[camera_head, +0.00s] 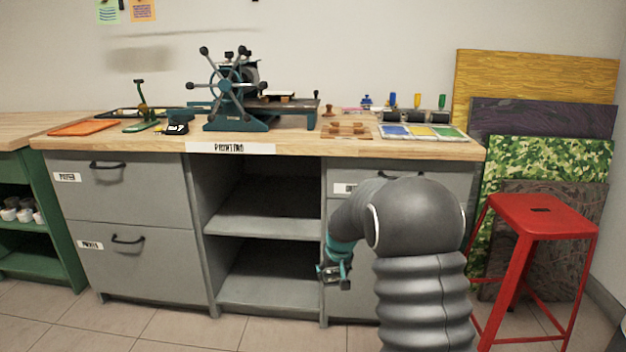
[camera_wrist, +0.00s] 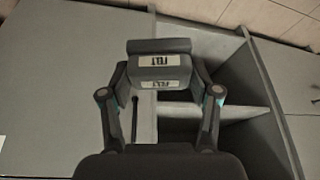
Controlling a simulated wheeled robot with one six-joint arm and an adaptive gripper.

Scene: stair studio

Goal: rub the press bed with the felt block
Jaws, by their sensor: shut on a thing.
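My gripper (camera_head: 334,274) hangs low in front of the grey cabinet, well below the worktop. In the wrist view it is shut on a dark grey felt block (camera_wrist: 160,72) with white labels reading "FELT". The block sits between the two fingers, clear of the cabinet fronts behind it. The teal printing press (camera_head: 236,98) with its spoked wheel stands on the worktop, up and to the left of my gripper. Its dark flat press bed (camera_head: 292,106) reaches out to the right of the wheel. A light piece lies on the bed. The felt block and the bed are far apart.
The wooden worktop (camera_head: 310,144) holds an orange tray (camera_head: 84,128), a small labelled black item (camera_head: 176,129), wooden pieces (camera_head: 346,129) and a colour tray (camera_head: 422,132). Open shelves (camera_head: 262,222) lie below. A red stool (camera_head: 541,210) and leaning boards (camera_head: 548,155) stand at the right.

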